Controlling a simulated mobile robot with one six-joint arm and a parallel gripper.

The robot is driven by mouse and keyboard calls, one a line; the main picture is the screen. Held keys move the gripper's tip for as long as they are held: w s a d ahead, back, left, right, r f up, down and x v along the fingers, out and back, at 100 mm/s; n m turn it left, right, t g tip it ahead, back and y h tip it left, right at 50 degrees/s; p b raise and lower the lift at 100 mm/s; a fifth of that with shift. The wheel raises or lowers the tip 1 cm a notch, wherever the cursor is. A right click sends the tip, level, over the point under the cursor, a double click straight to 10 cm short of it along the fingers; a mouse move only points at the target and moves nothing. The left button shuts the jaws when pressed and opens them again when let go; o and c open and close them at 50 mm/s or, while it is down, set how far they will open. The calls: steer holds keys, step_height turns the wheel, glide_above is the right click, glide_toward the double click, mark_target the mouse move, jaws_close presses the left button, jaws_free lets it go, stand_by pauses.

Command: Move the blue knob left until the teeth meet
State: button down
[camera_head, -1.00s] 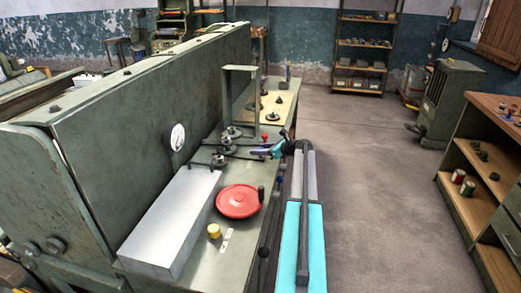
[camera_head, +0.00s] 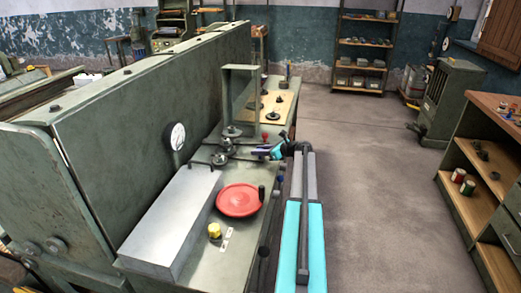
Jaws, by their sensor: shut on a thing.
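My gripper (camera_head: 264,152), with turquoise parts, reaches in from the right over the front edge of the bench. Its jaws are shut on a small dark blue piece, which looks like the blue knob (camera_head: 258,152); the jaws hide most of it. Dark round gear-like parts (camera_head: 226,146) stand on the bench just left of the gripper, with a thin dark rod between. Whether their teeth touch is too small to tell.
A red knob (camera_head: 265,136) stands just behind my gripper. A red handwheel (camera_head: 239,200), a yellow knob (camera_head: 214,230) and a pale metal block (camera_head: 172,222) are nearer. A grey frame (camera_head: 240,95) rises behind. The floor at right is clear.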

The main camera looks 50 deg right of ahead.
steer(key=shift+s+a, duration=0.15)
steer(key=shift+a, duration=0.05)
steer(key=c, duration=1.4)
jaws_free()
steer(key=shift+o, duration=0.2)
steer(key=b+v, duration=0.2)
steer(key=v, duration=1.1)
steer(key=shift+s+r+b, duration=0.2)
steer(key=shift+s+b, duration=0.1)
steer(key=shift+s, duration=0.05)
steer(key=shift+d, duration=0.1)
